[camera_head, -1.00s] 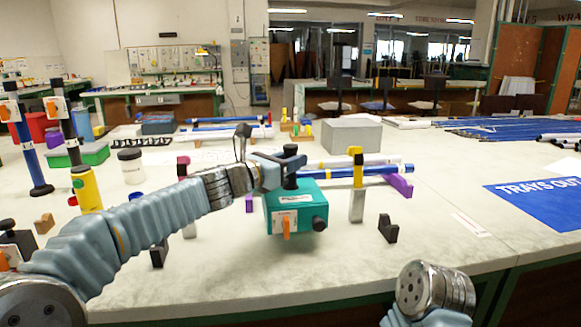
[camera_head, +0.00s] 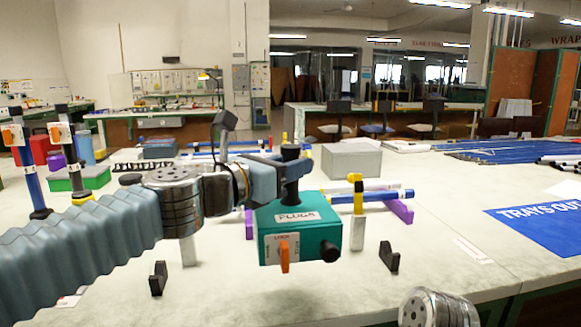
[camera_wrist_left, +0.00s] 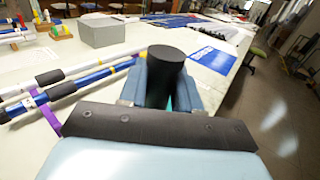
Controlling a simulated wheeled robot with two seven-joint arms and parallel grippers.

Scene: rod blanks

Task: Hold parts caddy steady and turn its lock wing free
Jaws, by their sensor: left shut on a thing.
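The teal parts caddy (camera_head: 312,236) is at mid-table in the head view, with a "PLUGS" label on its top. Its orange lock wing (camera_head: 284,254) points straight down on a white label on the front face. A black knob (camera_head: 330,252) sticks out at the right. My left gripper (camera_head: 290,172) is shut on the caddy's black post (camera_head: 291,190); in the left wrist view the post (camera_wrist_left: 166,68) stands between the two fingers. I cannot tell whether the caddy's base touches the table. My right wrist (camera_head: 438,309) is at the bottom edge; its gripper is out of view.
A yellow-topped post (camera_head: 357,212) and a black bracket (camera_head: 389,256) stand right of the caddy. Another black bracket (camera_head: 158,279) is at front left. Blue rods (camera_head: 385,196) lie behind, with a grey box (camera_head: 350,160) farther back.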

